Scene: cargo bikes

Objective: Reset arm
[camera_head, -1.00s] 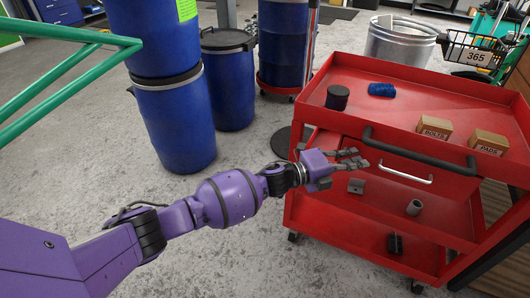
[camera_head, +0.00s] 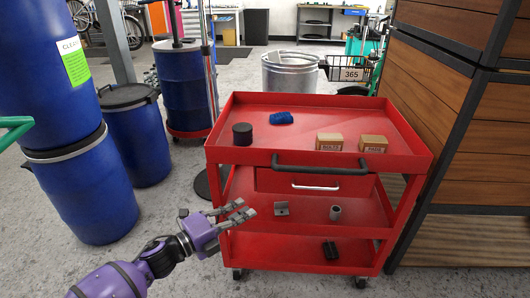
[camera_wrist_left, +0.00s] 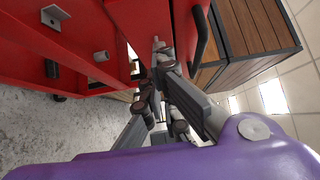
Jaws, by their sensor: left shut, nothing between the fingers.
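My left gripper (camera_head: 243,212) is at the end of the purple arm, in front of the left side of the red tool cart (camera_head: 262,178). Its fingers are shut with nothing between them. In the left wrist view the shut fingers (camera_wrist_left: 158,52) point toward the red cart, seen turned on its side. The cart's black handle (camera_head: 320,168) shows to the right of the gripper. I cannot tell from these views whether the fingers touch the cart. My right gripper is not in view.
On the cart's top are a black cylinder (camera_head: 242,134), a blue item (camera_head: 281,118) and two small boxes (camera_head: 329,142), (camera_head: 373,144). Grey and black parts lie on its shelves. Blue barrels (camera_head: 139,134) stand left, wooden cabinets (camera_head: 430,78) right. Grey floor lies bare at lower left.

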